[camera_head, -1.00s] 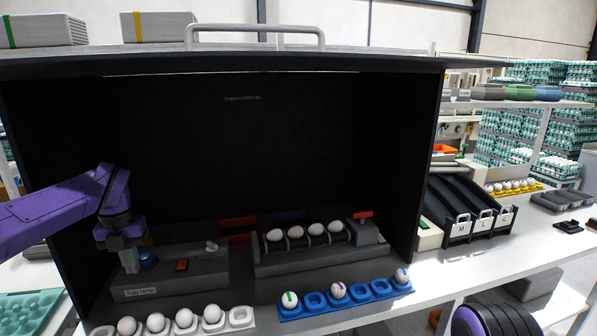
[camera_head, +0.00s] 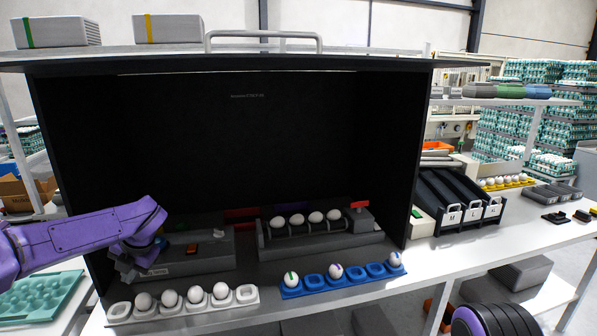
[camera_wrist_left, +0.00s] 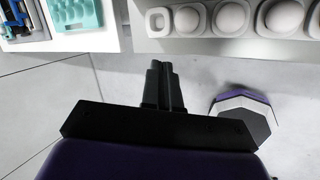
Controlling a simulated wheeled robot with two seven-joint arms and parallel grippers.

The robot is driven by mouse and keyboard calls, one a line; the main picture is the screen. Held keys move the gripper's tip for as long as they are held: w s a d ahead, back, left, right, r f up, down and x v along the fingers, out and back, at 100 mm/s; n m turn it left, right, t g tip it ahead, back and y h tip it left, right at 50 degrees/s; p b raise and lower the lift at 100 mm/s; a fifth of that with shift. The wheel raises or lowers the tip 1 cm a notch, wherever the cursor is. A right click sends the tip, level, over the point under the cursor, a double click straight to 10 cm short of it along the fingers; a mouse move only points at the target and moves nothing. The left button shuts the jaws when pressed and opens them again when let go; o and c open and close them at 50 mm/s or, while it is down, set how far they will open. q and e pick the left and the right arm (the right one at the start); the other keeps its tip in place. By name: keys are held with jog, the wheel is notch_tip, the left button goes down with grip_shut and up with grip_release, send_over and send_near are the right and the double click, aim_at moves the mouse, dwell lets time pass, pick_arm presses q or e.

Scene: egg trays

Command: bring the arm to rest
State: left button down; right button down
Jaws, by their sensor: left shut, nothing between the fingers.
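My left arm is purple and comes in from the left in the head view. My left gripper (camera_head: 126,270) is at the left front edge of the dark booth, in front of the grey egg lamp box (camera_head: 190,254) and above the left end of the white egg tray. In the left wrist view my left gripper (camera_wrist_left: 163,70) shows its two dark fingers together, with nothing between them. Floor lies behind the fingers there, and the tray's edge is at the top. My right gripper is not in view.
The white tray (camera_head: 119,310) holds several eggs and has empty end cups. A blue tray (camera_head: 291,292) holds 3 marked eggs. A grey roller stand (camera_head: 266,244) holds several eggs inside the dark booth (camera_head: 240,140). A teal tray (camera_head: 40,296) lies left. Black chutes (camera_head: 455,195) stand right.

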pick_arm(q)
jog(key=s+d+f+m+t+b, duration=0.1)
jog(key=s+d+f+m+t, duration=0.15)
jog(key=s+f+m, duration=0.4)
jog(key=s+d+f+m+t, duration=0.2)
jog(key=s+d+f+m, duration=0.15)
jog(key=f+m, duration=0.55)
jog(key=s+d+f+m+t+b, duration=0.15)
jog(key=s+d+f+m, duration=0.3)
jog(key=f, duration=0.65)
jog(key=s+f+m+g+h, duration=0.1)
jog(key=s+f+m, duration=0.3)
jog(key=s, duration=0.9)
jog(key=s+f+m+g+h, duration=0.1)
jog(key=s+f+m+g, duration=0.2)
jog(key=s, duration=0.9)
notch_tip(320, 180, down, 2)
jog(key=shift+s+f+m, duration=0.2)
jog(key=shift+s+m, duration=0.2)
jog(key=shift+m, duration=0.4)
